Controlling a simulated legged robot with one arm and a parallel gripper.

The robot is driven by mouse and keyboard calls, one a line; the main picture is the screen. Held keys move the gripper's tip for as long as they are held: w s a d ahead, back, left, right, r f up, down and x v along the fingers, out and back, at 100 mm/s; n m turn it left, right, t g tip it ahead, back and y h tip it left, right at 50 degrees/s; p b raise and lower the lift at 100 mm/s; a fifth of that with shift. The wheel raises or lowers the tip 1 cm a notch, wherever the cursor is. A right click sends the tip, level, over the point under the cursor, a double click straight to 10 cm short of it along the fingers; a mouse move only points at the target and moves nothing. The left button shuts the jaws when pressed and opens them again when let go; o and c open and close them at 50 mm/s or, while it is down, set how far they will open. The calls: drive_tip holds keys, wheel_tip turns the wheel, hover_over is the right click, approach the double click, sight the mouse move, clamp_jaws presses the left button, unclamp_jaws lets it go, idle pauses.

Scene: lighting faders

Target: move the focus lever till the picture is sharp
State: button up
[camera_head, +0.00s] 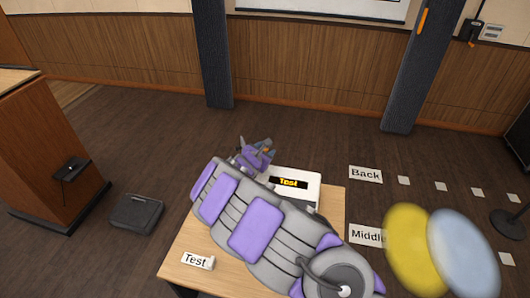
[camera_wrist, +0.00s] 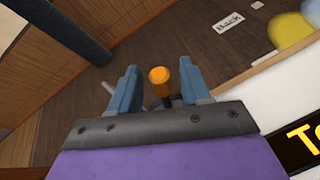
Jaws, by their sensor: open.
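An orange-tipped lever (camera_wrist: 158,75) shows in the wrist view between the two blue-grey fingers of my gripper (camera_wrist: 158,66). The fingers stand apart with a gap on each side of the orange tip. In the head view my gripper (camera_head: 257,146) is at the far side of a white box (camera_head: 306,184) with a black display reading "Test" in yellow. A bit of orange shows by the fingers there. My arm hides much of the box. Only the lower edge of a pale screen (camera_head: 350,9) shows on the far wall; its sharpness cannot be told.
The box is on a light wooden table (camera_head: 215,240) with a "Test" label (camera_head: 197,261). Large yellow (camera_head: 408,248) and pale blue (camera_head: 462,252) rounded shapes are at the right. Floor labels include "Back" (camera_head: 366,174). A wooden lectern (camera_head: 40,150) and dark case (camera_head: 136,213) are at left.

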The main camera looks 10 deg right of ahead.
drive_tip(key=shift+w+d+f, duration=0.1)
drive_tip(key=shift+w+d, duration=0.05)
drive_tip(key=shift+w, duration=0.05)
clamp_jaws()
idle(0.4)
